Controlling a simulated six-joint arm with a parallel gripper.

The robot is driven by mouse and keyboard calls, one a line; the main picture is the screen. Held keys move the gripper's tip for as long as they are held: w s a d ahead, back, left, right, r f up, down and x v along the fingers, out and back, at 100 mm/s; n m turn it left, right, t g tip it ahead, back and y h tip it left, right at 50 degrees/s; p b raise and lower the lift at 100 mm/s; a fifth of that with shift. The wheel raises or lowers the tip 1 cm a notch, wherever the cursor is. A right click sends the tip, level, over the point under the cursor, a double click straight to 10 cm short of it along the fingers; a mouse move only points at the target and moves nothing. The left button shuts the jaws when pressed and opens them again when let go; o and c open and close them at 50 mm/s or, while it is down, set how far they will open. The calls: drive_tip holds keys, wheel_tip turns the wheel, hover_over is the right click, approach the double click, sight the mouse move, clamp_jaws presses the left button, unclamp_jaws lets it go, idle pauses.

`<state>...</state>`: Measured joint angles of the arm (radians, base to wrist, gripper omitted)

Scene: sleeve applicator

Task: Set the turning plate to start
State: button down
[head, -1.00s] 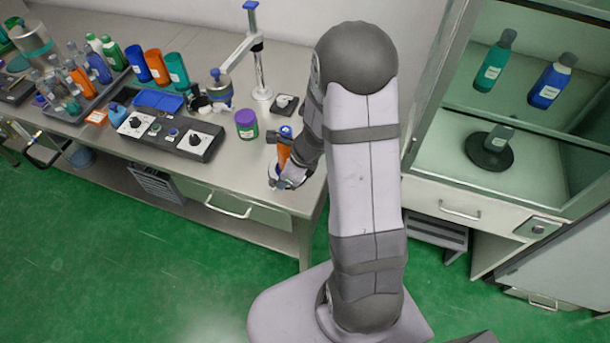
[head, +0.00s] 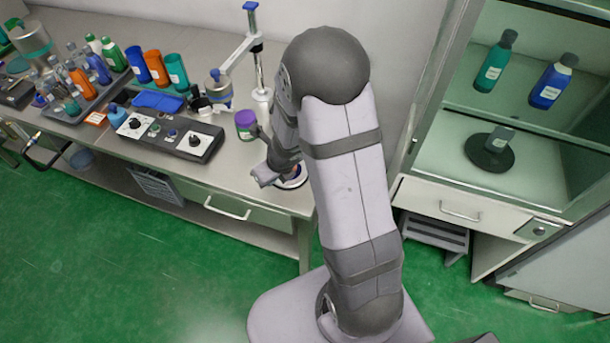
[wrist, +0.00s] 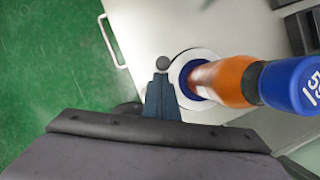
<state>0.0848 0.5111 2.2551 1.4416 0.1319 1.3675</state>
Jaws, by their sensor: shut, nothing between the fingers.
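The turning plate (wrist: 177,67) is a round disc with a pale rim at the front right corner of the bench. In the head view its rim (head: 297,183) shows beside my gripper. An orange bottle (wrist: 222,80) with a blue cap (wrist: 291,84) stands on it; in the head view my arm mostly hides the bottle. A small dark round knob (wrist: 163,63) shows at the plate's left edge. My gripper (wrist: 161,78) is shut and empty, its tips close to the knob; I cannot tell if they touch. In the head view my gripper (head: 266,180) is left of the plate.
A purple-lidded jar (head: 246,124) and a control panel with dials (head: 170,134) stand on the bench to the left. A post with a side arm (head: 256,50) rises behind. The bench front below the panel is clear. A glass-fronted cabinet (head: 411,155) stands on the right.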

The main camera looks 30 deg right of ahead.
drive_tip(key=shift+w+a+m+h+p, duration=0.25)
drive_tip(key=shift+w+m, duration=0.25)
drive_tip(key=shift+m, duration=0.25)
drive_tip(key=shift+w+a+m+h+p, duration=0.15)
drive_tip(key=shift+w+m+h+p, duration=0.25)
drive_tip(key=shift+m, duration=0.35)
drive_tip(key=shift+w+a+m+h+p, duration=0.1)
drive_tip(key=shift+w+m+h+p, duration=0.4)
drive_tip(key=shift+m, duration=0.6)
drive_tip(key=shift+w, duration=0.35)
drive_tip(key=shift+s+a+f+b, duration=0.15)
drive_tip(key=shift+s+b, duration=0.7)
drive_tip(key=shift+s+a+b, duration=0.25)
drive_tip(key=shift+s+b, duration=0.6)
drive_tip(key=shift+s, duration=0.25)
drive_tip(key=d+p+v, duration=0.1)
drive_tip(key=p+v, duration=0.6)
drive_tip(key=v, duration=0.3)
drive_tip(key=shift+a+r, duration=0.2)
drive_tip(key=shift+a, duration=0.15)
drive_tip(key=shift+s, duration=0.1)
